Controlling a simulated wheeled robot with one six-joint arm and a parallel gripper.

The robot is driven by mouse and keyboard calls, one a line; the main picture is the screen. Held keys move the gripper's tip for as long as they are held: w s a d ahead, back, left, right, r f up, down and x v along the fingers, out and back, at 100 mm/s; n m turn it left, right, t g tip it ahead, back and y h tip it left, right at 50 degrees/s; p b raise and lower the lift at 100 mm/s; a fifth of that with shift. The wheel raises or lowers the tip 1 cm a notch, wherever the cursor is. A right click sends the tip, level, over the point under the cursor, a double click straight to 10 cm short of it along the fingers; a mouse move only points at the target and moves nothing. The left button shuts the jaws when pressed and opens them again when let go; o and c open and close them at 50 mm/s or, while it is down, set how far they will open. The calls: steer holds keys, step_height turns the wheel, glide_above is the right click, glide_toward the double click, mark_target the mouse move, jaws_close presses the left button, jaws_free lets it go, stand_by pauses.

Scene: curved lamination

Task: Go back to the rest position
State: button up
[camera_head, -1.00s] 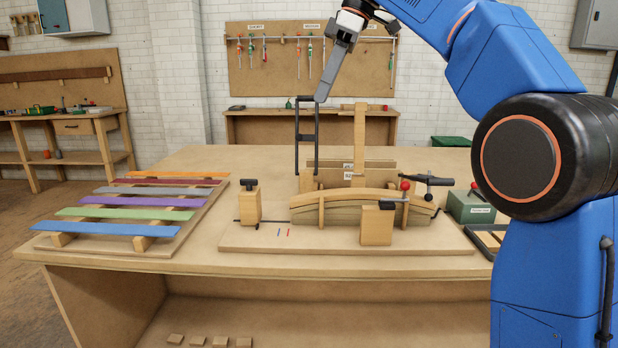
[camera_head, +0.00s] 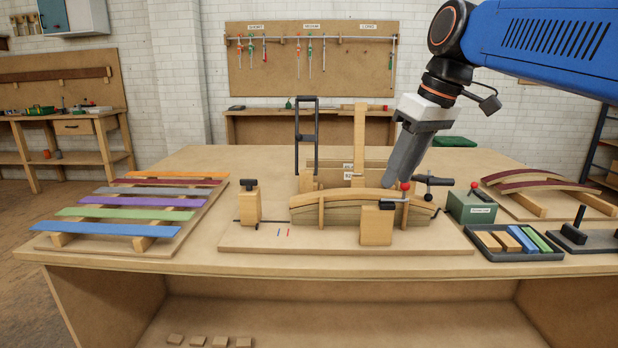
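My gripper (camera_head: 400,172) points down over the right part of the curved form (camera_head: 350,212), near the red-knobbed clamp (camera_head: 405,190). It is seen side-on, so I cannot tell whether its fingers are apart or closed. No held thing shows at its tip. My blue arm reaches in from the upper right. The curved form stands on a wooden board (camera_head: 340,243) on the table, with a light curved strip (camera_head: 350,196) along its top.
Coloured strips (camera_head: 140,201) lie on a rack at left. A green box (camera_head: 472,206), a tray of blocks (camera_head: 515,257) and curved dark-red strips (camera_head: 535,181) stand at right. A black frame (camera_head: 298,135) and a wooden post (camera_head: 360,145) rise behind the form.

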steer(key=s+d+f+m+h, duration=0.1)
steer(key=s+d+f+m, duration=0.1)
steer(key=s+f, duration=0.4)
steer(key=s+d+f+m+t+h, duration=0.1)
steer(key=s+d+f+m, duration=0.2)
steer(key=f, duration=1)
steer(key=s+d+f+m+t, duration=0.1)
steer(key=s+d+f+m, duration=0.1)
steer(key=s+d+f, duration=0.4)
steer(key=s+f, duration=0.3)
steer(key=s, duration=0.1)
steer(key=shift+d+f+h, duration=0.2)
steer(key=shift+h, duration=0.2)
